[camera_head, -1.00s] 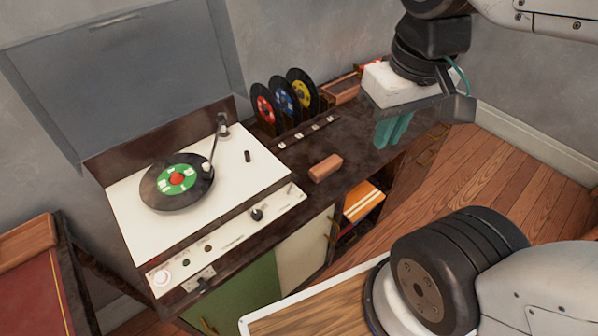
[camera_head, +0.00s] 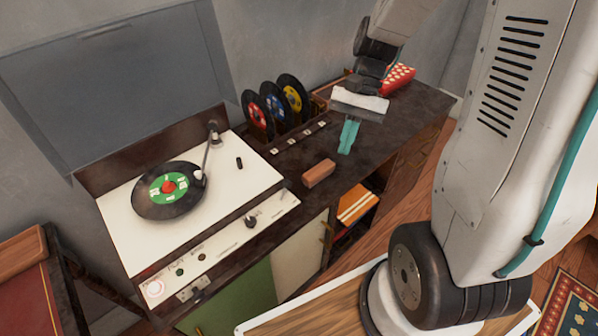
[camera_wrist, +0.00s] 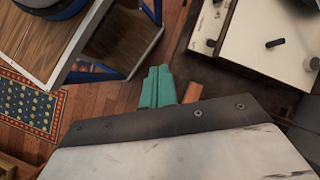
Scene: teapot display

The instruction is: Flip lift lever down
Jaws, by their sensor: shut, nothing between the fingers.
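The record player's white deck (camera_head: 225,195) carries a black record (camera_head: 168,191) with a green label. The tonearm (camera_head: 209,152) reaches from the back right, its head at the record's edge. A small dark lever (camera_head: 239,162) stands on the deck right of the tonearm; a dark peg-like part (camera_wrist: 275,43) shows on a white panel in the wrist view. Another thin lever (camera_head: 284,186) is at the right end of the front panel. I cannot tell for sure which one is the lift lever. My gripper (camera_head: 347,137), with teal fingers, is shut and empty, right of the player and apart from both levers.
A brown block (camera_head: 319,173) lies on the dark cabinet top between player and gripper. Several upright records (camera_head: 272,103) stand in a rack behind. A red dotted box (camera_head: 398,79) is at the back right. The raised lid (camera_head: 120,90) stands behind the player.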

